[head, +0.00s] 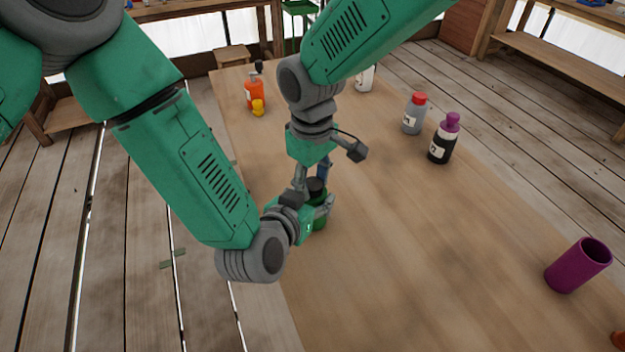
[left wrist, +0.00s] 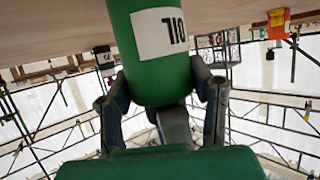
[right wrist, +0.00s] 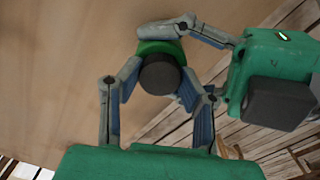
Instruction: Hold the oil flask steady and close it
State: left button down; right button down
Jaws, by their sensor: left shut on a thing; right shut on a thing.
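The green oil flask (head: 319,220) stands on the wooden table near its left edge. Its white label shows upside down in the left wrist view (left wrist: 168,33). My left gripper (head: 321,210) is shut around the flask's body from the side, a finger on each side. A black cap (head: 316,186) is at the flask's top, and it shows as a dark disc in the right wrist view (right wrist: 160,75). My right gripper (right wrist: 157,78) comes from above and is shut on the cap. I cannot tell how tightly the cap sits on the flask's neck.
An orange bottle (head: 254,91) and a small yellow object (head: 258,107) stand at the far left. A white bottle (head: 365,80), a grey red-capped bottle (head: 411,119) and a black purple-capped bottle (head: 440,147) stand farther right. A purple cup (head: 575,268) is at the right. The table's middle is clear.

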pick_arm(q)
jog(key=shift+s+d, duration=0.1)
jog(key=shift+d, duration=0.05)
pick_arm(e)
jog(key=shift+w+r, duration=0.1)
jog(key=c, duration=1.2)
grip_release()
jog(key=shift+o, duration=0.5)
jog(key=shift+r, duration=2.25)
jog(key=shift+c, duration=0.4)
